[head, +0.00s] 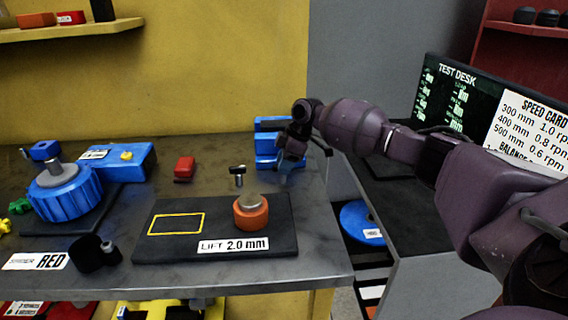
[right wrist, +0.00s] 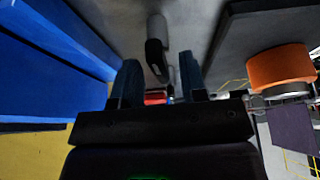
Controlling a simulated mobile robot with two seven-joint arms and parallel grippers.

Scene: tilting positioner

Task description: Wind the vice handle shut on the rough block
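A blue stepped body (head: 267,146), which looks like the vice, stands at the table's back right; its blue side fills the left of the right wrist view (right wrist: 45,55). A black T-shaped handle on a grey stem (head: 238,171) stands left of my right gripper (head: 286,172). In the right wrist view, the fingers (right wrist: 160,78) are apart, with a grey and black handle-like part (right wrist: 156,50) showing between them beyond the tips. Contact is not visible. A small red block (head: 185,168) lies further left; I cannot tell which piece is the rough block. My left gripper is not in view.
An orange cylinder with a grey top (head: 250,213) stands on a black plate (head: 180,250) in front. A blue ribbed wheel (head: 66,192) and blue block (head: 122,166) are at left. A black screen (head: 448,100) stands right, beyond a gap beside the table.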

